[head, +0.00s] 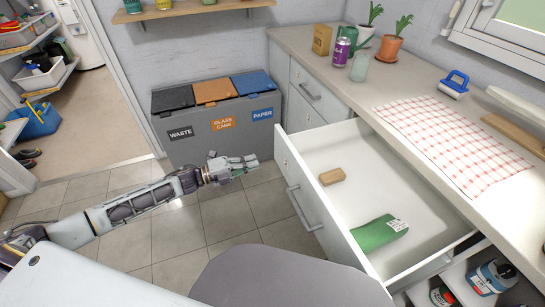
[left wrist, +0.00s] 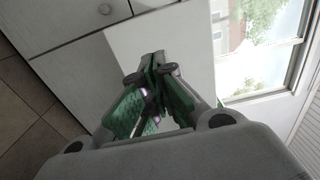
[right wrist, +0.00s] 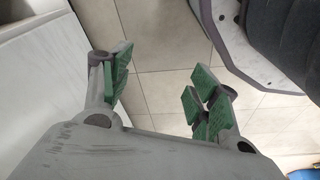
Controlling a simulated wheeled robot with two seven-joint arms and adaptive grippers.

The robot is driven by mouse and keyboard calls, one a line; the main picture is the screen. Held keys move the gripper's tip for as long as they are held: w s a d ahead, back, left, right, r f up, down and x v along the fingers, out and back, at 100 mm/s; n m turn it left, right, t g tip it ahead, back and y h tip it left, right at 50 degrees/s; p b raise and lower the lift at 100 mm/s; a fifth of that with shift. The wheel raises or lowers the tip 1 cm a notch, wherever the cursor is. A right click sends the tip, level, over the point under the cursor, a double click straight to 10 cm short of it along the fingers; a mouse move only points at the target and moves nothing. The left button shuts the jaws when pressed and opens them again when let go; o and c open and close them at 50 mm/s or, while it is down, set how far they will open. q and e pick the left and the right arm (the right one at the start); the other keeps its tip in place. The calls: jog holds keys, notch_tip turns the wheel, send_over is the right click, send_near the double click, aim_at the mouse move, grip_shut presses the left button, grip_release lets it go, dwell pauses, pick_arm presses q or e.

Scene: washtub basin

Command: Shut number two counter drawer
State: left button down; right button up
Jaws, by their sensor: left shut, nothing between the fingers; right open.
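A white counter drawer (head: 316,203) stands pulled far out from the counter at the right of the head view. Its front has a bar handle (head: 298,208); I cannot read a number on it. Inside lie a small tan block (head: 332,177) and a green packet (head: 379,233). My left gripper (head: 248,163) is shut and empty, in front of the drawer, to the left of its front panel and apart from it. Its closed fingers also show in the left wrist view (left wrist: 152,62). My right gripper (right wrist: 160,78) is open and empty above the tiled floor.
The counter (head: 415,110) holds a checked cloth (head: 455,145), plants and a purple can (head: 342,50). Another drawer (head: 308,88) behind is closed. A lower compartment (head: 455,278) holds bottles. Recycling bins (head: 215,125) stand at the back. Tiled floor (head: 175,235) is free on the left.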

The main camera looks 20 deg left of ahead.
aim_at(280, 154)
pick_arm(q)
jog(key=shift+b+x, duration=0.3)
jog(key=shift+x, duration=3.25)
jog(key=shift+w+d, duration=0.3)
jog(key=shift+d, duration=0.1)
pick_arm(e)
jog(key=shift+w+a+r, duration=0.1)
jog(key=shift+a+r, duration=0.05)
jog(key=shift+r, duration=0.4)
jog(key=shift+a+r, duration=0.15)
jog(key=shift+r, duration=0.4)
